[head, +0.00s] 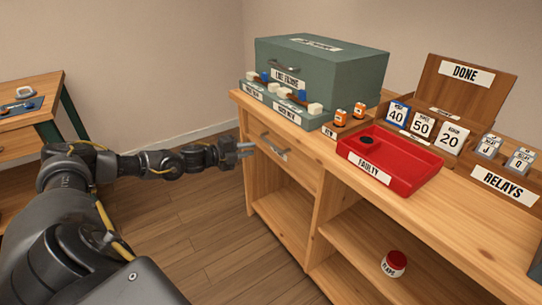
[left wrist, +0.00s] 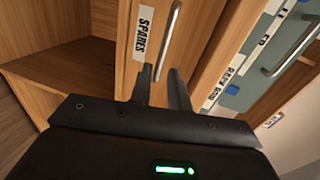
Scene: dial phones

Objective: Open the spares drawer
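The spares drawer (head: 292,150) is a light wood front under the left end of the bench top. It looks flush with the cabinet. In the left wrist view, its white SPARES label (left wrist: 143,33) and upright-looking metal bar handle (left wrist: 168,40) show clearly. My left gripper (head: 246,150) is just in front of the drawer, left of the handle. Its two fingers (left wrist: 163,88) are apart, with the near end of the handle showing between their tips. I cannot tell whether they touch it. My right gripper is not in view.
A green case (head: 335,75) stands on the bench top above the drawer. A red FAULTY tray (head: 410,183), a RELAYS box (head: 500,190) and a DONE box (head: 460,85) are to its right. A red jar (head: 394,264) sits on the shelf below. Floor before the cabinet is clear.

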